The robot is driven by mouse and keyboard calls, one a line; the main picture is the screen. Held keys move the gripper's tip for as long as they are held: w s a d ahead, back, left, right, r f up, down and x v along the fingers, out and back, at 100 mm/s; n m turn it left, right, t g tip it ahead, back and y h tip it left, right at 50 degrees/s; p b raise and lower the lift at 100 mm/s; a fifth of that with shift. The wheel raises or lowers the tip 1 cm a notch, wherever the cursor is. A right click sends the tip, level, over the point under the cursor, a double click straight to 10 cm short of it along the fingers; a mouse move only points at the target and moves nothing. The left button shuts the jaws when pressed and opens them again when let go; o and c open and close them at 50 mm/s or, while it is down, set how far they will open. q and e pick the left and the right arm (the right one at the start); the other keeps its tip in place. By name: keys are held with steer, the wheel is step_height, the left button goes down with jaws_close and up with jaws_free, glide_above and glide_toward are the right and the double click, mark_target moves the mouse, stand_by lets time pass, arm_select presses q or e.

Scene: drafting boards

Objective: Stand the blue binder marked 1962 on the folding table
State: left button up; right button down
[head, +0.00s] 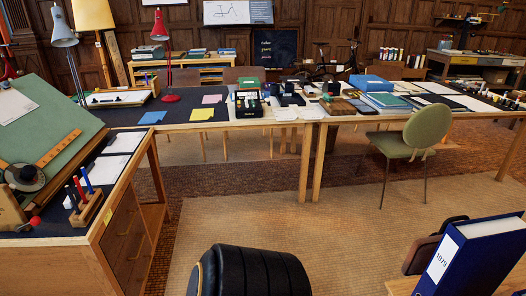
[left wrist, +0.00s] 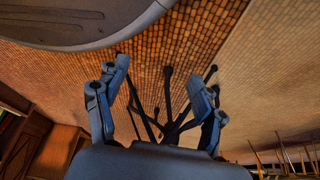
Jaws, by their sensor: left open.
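One large blue binder (head: 482,262) stands at the bottom right of the head view, cut off by the frame edge. The number on its white spine label looks like 1919 or 1979, not 1962. I cannot make out a binder marked 1962. My left gripper (left wrist: 160,82) shows in the left wrist view with its fingers apart and nothing between them, above brick-patterned floor. It is not visible in the head view. My right gripper is in neither view. I cannot tell which surface is the folding table.
A long wooden table (head: 230,124) with papers, boxes and a blue case (head: 371,83) crosses the middle. A green drafting board (head: 45,125) stands at left. A green chair (head: 420,135) stands before the table. The tan rug (head: 270,222) has open floor.

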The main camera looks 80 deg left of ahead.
arm_select(q)
steer(key=s+a+f+g, duration=0.3)
steer(key=s+f, duration=0.2)
steer(key=s, duration=0.5)
steer(key=shift+y, duration=0.3)
step_height(320, 180, up, 5)
steer(key=p, duration=0.5)
steer(key=shift+s+r, duration=0.15)
